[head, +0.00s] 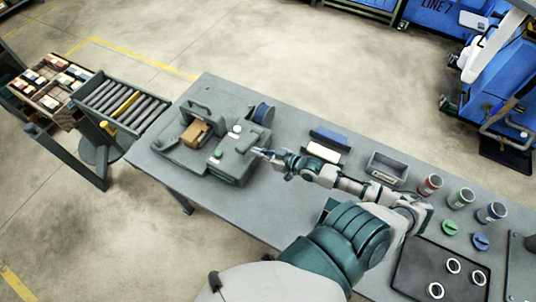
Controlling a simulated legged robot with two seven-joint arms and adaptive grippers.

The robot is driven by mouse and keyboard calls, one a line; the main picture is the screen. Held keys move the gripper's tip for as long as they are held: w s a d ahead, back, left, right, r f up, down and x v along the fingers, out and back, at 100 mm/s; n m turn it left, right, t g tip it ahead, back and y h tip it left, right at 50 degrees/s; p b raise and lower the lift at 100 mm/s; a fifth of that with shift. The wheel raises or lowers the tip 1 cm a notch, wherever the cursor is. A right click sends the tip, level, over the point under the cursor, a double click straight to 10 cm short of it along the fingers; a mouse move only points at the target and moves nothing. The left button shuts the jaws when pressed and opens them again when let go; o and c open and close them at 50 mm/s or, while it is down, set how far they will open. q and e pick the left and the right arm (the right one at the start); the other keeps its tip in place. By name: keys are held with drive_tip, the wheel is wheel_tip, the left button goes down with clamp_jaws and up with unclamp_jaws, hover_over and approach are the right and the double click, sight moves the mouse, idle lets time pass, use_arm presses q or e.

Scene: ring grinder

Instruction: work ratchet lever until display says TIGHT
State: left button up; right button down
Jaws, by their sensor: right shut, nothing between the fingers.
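A grey machine (170,143) stands on the left part of the grey table, with a brown block (196,133) in its middle. A dark raised bar (203,110) is at its back; I cannot tell whether it is the ratchet lever. A green button (218,154) and a pale knob (237,129) sit on its front right part. No display text can be read. My right gripper (262,153) is shut and empty, at the right side of the machine's front block; whether it touches is too small to tell. My left gripper is out of view.
A blue reel (262,113) is at the machine's back right. Blue and white blocks (322,152) and a grey bin (387,168) lie beyond my right arm. Several cans and a dark tray (413,268) with rings are on the right. A roller conveyor (122,102) adjoins the left.

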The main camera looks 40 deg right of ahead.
drive_tip(key=v, duration=0.3)
drive_tip(key=shift+s+a+r, duration=0.15)
drive_tip(key=shift+s+r, duration=0.1)
drive_tip(key=shift+s, duration=0.15)
idle(0.8)
idle(0.8)
